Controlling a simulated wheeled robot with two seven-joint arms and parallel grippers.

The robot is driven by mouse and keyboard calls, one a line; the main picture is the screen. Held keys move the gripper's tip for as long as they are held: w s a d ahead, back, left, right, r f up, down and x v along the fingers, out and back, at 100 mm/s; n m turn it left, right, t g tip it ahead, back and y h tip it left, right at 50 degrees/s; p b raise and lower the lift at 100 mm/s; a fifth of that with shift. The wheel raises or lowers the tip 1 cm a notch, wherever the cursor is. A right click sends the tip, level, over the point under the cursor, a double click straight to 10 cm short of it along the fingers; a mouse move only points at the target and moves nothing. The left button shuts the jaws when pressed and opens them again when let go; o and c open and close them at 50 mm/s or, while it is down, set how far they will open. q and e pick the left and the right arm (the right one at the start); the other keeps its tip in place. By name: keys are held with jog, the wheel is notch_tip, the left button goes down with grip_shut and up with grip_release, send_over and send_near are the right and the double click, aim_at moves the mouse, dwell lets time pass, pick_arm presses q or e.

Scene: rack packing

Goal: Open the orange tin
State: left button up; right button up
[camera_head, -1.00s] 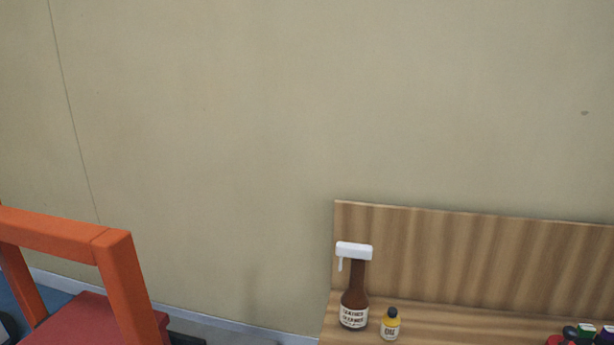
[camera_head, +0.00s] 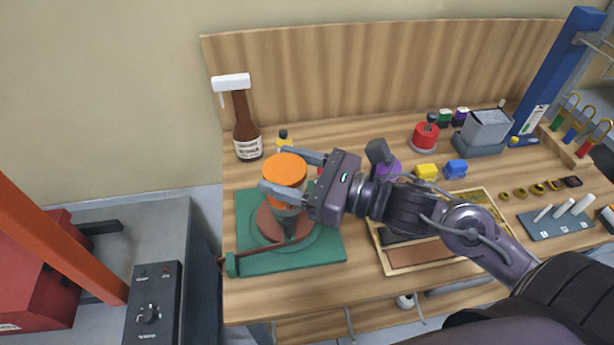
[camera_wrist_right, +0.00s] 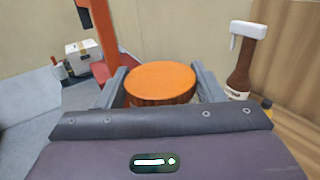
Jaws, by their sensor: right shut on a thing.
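The orange tin (camera_head: 285,169) is a round tin with a flat orange top, above a green base plate (camera_head: 320,247) on the wooden workbench. In the right wrist view the tin's orange top (camera_wrist_right: 160,80) lies between the two fingers. My right gripper (camera_head: 287,171) comes in from the right and is shut on the tin, one finger on each side. A reddish round piece and a dark part show below the tin on the green base. How the tin rests there is partly hidden by the gripper. My left gripper is not in view.
A brown bottle (camera_head: 246,128) with a white top stands behind the tin, with a small yellow bottle (camera_head: 284,140) near it. A red lever (camera_head: 268,250) crosses the green base's front. A wooden tray (camera_head: 389,269), coloured blocks and a grey box (camera_head: 486,131) are to the right.

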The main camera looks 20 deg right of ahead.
jog(key=shift+n+g+y, duration=0.6)
jog(key=shift+g, duration=0.1)
jog(key=r, duration=0.1)
jog(key=a+r, duration=0.2)
jog(key=shift+s+a+r, duration=0.2)
jog(key=shift+a+r, duration=0.05)
jog(key=shift+r, duration=0.05)
jog(key=shift+a+r, duration=0.1)
grip_shut()
jog(key=w+d+f+m+t+h+b, duration=0.2)
jog(key=w+d+f+b, duration=0.3)
jog(key=w+d+b, duration=0.3)
jog(key=w+d+r+m+t+h+b, duration=0.1)
jog(key=w+d+r+m+h+b, duration=0.1)
jog(key=d+b, duration=0.35)
jog(key=w+d+r+m+t+h+b, duration=0.1)
jog(key=w+d+t+h+b, duration=0.15)
jog(key=d, duration=0.65)
jog(key=shift+g+y, duration=0.25)
jog(key=shift+g, duration=0.2)
jog(key=f, duration=0.9)
jog(key=f+p, duration=0.1)
jog(key=f, duration=0.9)
jog(key=shift+s+d+f, duration=0.1)
jog(key=shift+s+d, duration=0.05)
jog(key=shift+d, duration=0.05)
